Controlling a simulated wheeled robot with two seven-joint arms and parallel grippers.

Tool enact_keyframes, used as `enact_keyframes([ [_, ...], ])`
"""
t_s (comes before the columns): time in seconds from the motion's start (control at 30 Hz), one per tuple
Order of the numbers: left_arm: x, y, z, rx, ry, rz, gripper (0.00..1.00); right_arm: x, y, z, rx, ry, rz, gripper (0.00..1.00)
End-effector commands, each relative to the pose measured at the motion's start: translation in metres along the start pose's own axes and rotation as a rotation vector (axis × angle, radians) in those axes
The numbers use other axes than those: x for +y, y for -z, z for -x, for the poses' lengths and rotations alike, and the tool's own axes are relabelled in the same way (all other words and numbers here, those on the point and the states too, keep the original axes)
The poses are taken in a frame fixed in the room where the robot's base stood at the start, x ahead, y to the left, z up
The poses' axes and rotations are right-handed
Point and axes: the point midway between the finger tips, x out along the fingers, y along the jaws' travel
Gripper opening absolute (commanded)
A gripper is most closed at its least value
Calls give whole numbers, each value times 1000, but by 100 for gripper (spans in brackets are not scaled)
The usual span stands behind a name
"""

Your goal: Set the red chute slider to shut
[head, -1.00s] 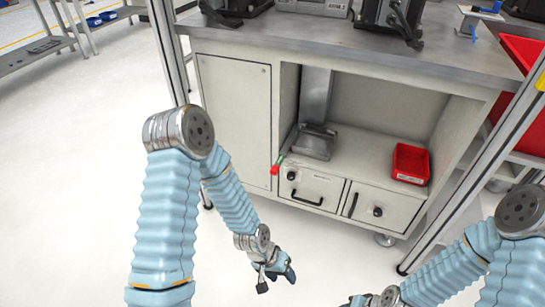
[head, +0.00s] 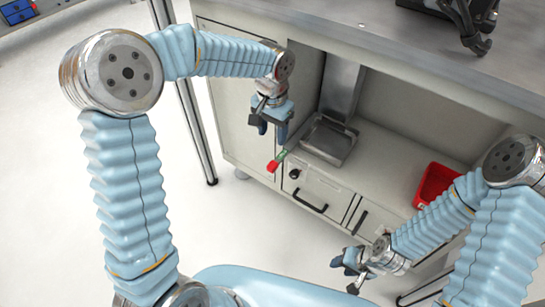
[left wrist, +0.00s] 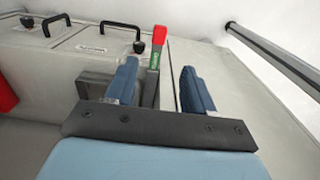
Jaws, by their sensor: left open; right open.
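The red slider handle (head: 272,166) sticks out at the lower front of the metal chute (head: 328,140), beside the drawers, with a green part (head: 282,154) behind its red tip. In the left wrist view the red tip (left wrist: 158,35) and green part (left wrist: 154,59) appear between my finger lines, beyond the fingertips. My left gripper (head: 270,131) is open and empty, pointing down just above the handle, apart from it. The fingers also show in the left wrist view (left wrist: 158,68). My right gripper (head: 345,273) is open and empty, in front of the right drawer.
Two drawers with black handles, the left drawer (head: 318,188) and the right one (head: 370,218), sit below the shelf. A red bin (head: 433,184) stands on the shelf at right. A metal post (head: 193,125) stands left of the cabinet. The floor in front is clear.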

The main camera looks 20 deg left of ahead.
Motion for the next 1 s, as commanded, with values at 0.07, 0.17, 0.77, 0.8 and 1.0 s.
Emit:
enact_keyframes([
  [0.07, 0, -1, -12, -4, 0, 0, 53, 1, 0, -2, 0, -1, -1, 43],
  [0.17, 0, -1, -32, -6, -2, 0, 53, 2, 0, -4, 1, -1, -1, 43],
  [0.77, 1, -1, -133, -3, -2, 1, 53, 8, 2, -11, 7, -6, -6, 43],
  [0.8, 1, -1, -134, -2, -3, 1, 53, 8, 2, -11, 7, -6, -6, 43],
  [1.0, 1, -1, -134, -2, -3, 1, 53, 8, 2, -11, 7, -6, -6, 43],
])
